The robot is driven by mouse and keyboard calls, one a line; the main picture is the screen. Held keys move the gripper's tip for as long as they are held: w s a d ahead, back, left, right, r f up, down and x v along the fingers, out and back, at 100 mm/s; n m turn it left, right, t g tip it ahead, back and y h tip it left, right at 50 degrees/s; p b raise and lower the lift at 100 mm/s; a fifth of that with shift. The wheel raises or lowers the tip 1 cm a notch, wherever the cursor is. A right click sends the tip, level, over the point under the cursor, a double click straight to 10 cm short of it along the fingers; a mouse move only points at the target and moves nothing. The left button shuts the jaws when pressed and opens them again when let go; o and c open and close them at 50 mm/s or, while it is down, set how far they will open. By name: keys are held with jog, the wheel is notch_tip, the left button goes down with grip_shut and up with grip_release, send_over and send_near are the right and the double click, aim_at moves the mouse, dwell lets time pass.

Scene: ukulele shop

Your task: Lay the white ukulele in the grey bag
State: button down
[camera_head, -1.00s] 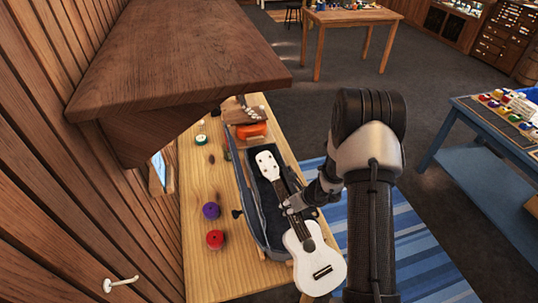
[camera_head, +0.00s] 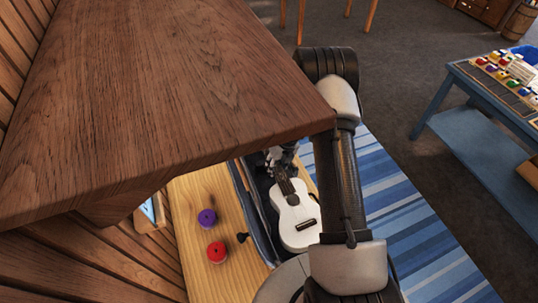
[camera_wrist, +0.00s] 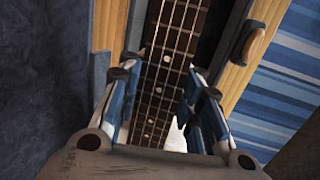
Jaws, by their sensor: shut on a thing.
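The white ukulele (camera_head: 297,224) has its body toward the near end of the workbench, beside and partly over the open grey bag (camera_head: 261,207). Its head is hidden behind the wooden shelf in the head view. My gripper (camera_head: 279,160) is shut on its dark neck, partly hidden by the shelf edge. In the wrist view the fretted neck (camera_wrist: 168,70) runs between the fingers of my gripper (camera_wrist: 163,92). The bag's dark lining (camera_wrist: 40,70) shows at left there. I cannot tell whether the ukulele touches the bag.
The wooden shelf (camera_head: 170,100) overhangs the bench and blocks much of the head view. A purple spool (camera_head: 207,218) and a red spool (camera_head: 216,252) stand on the bench (camera_head: 190,200) left of the bag. A striped blue rug (camera_head: 390,205) lies on the floor at right.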

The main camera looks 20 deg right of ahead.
jog(key=shift+w, duration=0.25)
jog(key=shift+b+x, duration=0.95)
jog(key=shift+x, duration=0.1)
jog(key=shift+s+d, duration=0.15)
jog(key=shift+d, duration=0.05)
jog(key=shift+f+b, duration=0.45)
dwell(0.3)
jog(key=shift+d+b+x, duration=0.25)
jog(key=shift+b+x, duration=0.6)
jog(key=shift+x, duration=0.35)
jog(key=shift+d+b+x, duration=0.2)
jog(key=shift+b+x, duration=0.6)
jog(key=shift+x, duration=0.4)
jog(key=shift+s+f, duration=0.15)
jog(key=shift+f, duration=0.05)
